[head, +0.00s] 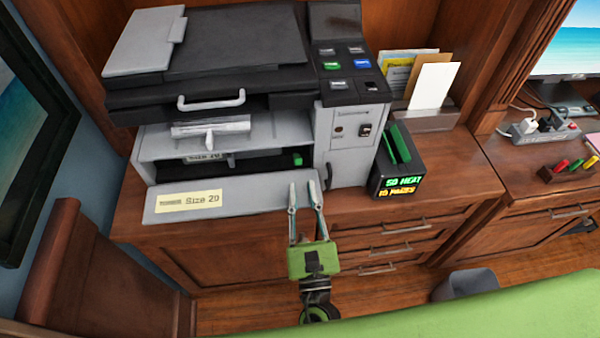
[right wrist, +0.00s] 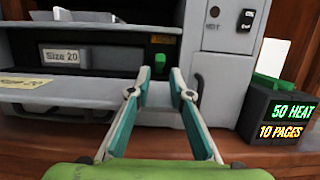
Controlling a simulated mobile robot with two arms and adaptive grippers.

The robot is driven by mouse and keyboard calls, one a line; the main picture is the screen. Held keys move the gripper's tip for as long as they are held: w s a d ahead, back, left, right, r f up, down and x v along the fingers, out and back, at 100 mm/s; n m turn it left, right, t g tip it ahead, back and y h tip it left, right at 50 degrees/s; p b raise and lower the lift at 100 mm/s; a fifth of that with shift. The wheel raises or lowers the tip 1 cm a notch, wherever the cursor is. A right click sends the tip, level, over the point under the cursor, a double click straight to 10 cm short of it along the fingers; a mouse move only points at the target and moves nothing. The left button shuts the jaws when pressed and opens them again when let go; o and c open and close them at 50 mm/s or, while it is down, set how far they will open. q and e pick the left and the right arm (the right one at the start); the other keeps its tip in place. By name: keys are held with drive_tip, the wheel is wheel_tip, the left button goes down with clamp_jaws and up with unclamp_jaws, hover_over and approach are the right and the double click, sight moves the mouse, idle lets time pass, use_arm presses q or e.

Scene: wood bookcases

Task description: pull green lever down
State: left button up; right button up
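A small green lever (head: 297,159) sits inside the open front of the printer (head: 220,95), at the right end of the dark slot. It also shows in the right wrist view (right wrist: 160,61), upright and just beyond the fingertips. My right gripper (head: 305,186) is in front of the printer, with its two fingers apart and nothing between them. In the right wrist view the fingers (right wrist: 159,82) frame the area just below the lever, and I see no contact. My left gripper is not in view.
The printer's lowered front panel (head: 240,199), labelled Size 20, lies below the lever. A black box (head: 397,175) reading "50 HEAT 10 PAGES" stands right of the printer. A file holder (head: 428,119) with papers is behind it. Wooden drawers (head: 395,232) are below.

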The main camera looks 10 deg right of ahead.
drive_tip(key=v, duration=0.5)
drive_tip(key=shift+s+f, duration=0.1)
drive_tip(key=shift+s, duration=0.2)
